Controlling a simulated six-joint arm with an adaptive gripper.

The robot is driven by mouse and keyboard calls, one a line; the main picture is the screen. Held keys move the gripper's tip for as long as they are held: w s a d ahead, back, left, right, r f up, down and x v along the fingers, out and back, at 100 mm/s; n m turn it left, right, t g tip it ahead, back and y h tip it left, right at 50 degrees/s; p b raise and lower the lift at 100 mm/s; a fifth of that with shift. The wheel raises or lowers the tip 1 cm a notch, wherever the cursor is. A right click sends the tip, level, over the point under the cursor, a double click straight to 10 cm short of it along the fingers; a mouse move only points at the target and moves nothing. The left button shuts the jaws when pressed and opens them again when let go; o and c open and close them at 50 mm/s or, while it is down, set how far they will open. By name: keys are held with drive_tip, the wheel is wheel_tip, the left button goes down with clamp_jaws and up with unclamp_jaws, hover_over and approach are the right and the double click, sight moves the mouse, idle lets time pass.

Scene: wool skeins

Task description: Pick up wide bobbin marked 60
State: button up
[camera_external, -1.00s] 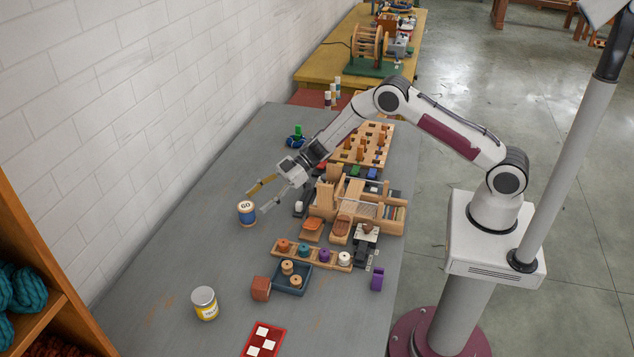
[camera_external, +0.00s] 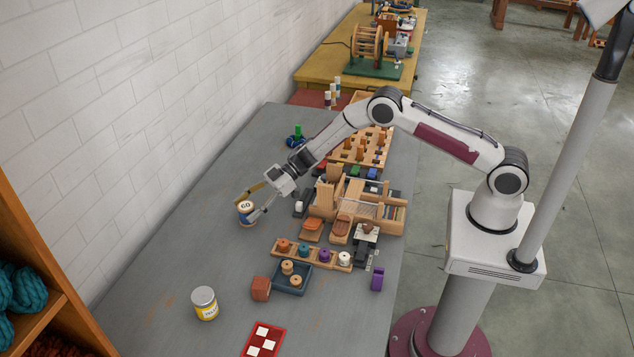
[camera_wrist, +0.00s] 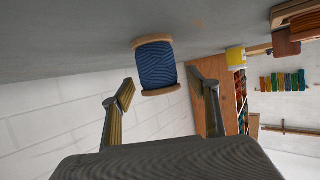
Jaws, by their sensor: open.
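The wide bobbin (camera_external: 244,219) stands upright on the grey table near the wall, with a pale top marked 60 and blue thread. In the wrist view the bobbin (camera_wrist: 156,64) shows blue thread between two wooden flanges, ahead of and between the finger tips. My gripper (camera_external: 250,203) is open, with its fingers apart at either side of the bobbin in the outside view. In the wrist view my gripper (camera_wrist: 163,88) has a clear gap between each finger and the bobbin. The mark is hidden in the wrist view.
A wooden loom (camera_external: 345,205) stands to the right. A rack of small bobbins (camera_external: 312,255) and a dark tray (camera_external: 290,287) lie nearer the camera. A yellow-labelled jar (camera_external: 205,304) stands at the front left. The table left of the bobbin is clear.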

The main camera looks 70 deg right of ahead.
sight(246, 205)
drive_tip(key=shift+w+a+f, duration=0.1)
drive_tip(key=shift+w+a, duration=0.05)
drive_tip(key=shift+a, duration=0.05)
idle(0.4)
drive_tip(key=c, duration=1.2)
drive_tip(key=shift+r, duration=5)
